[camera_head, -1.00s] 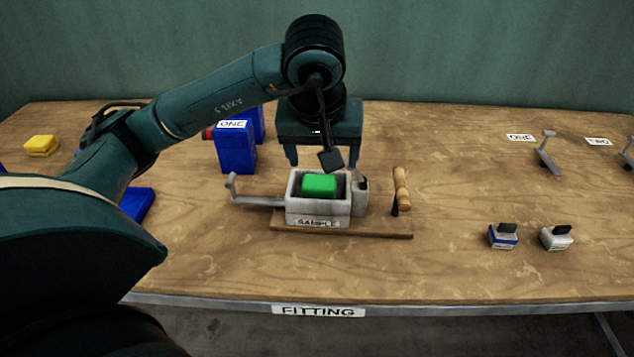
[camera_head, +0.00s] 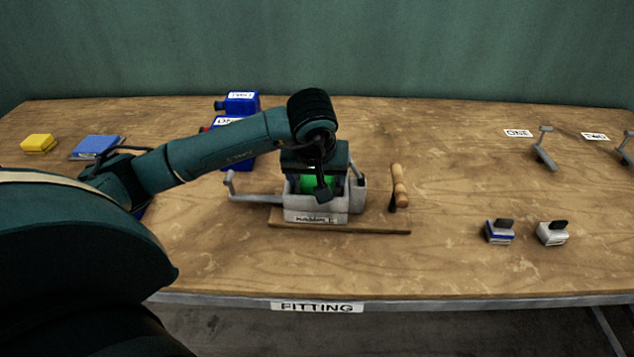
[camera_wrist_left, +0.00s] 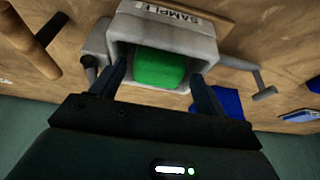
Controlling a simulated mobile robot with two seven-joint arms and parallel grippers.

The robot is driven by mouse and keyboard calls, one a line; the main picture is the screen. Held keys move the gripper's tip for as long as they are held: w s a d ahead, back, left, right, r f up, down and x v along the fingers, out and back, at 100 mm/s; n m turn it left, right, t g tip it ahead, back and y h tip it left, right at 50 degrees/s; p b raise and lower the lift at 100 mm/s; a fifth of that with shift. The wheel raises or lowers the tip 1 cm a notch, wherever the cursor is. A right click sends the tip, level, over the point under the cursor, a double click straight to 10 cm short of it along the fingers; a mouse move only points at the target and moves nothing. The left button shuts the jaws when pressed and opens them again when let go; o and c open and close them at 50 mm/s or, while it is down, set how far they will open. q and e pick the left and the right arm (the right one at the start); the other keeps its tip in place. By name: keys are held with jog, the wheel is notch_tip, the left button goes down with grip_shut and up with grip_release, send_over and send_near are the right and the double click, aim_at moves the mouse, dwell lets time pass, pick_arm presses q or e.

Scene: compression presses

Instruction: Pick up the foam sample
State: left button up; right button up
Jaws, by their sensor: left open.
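The green foam sample (camera_head: 318,183) sits inside a grey open-topped box (camera_head: 318,216) labelled SAMPLE. It also shows in the left wrist view (camera_wrist_left: 160,69), lying in the box (camera_wrist_left: 172,33). My left gripper (camera_head: 320,186) points down over the box, and its body hides part of the foam in the head view. In the left wrist view the two fingers (camera_wrist_left: 160,83) are apart, one on each side of the foam, with a gap visible; whether they touch it I cannot tell. My right gripper is not in view.
Two small clamps (camera_head: 500,232) (camera_head: 552,233) sit to the right.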

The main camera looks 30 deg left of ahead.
pick_arm(q)
jog(key=shift+w+f, duration=0.2)
jog(key=shift+f, duration=0.25)
jog(key=c, duration=0.7)
jog(key=shift+c, duration=0.2)
jog(key=shift+a+r, duration=0.15)
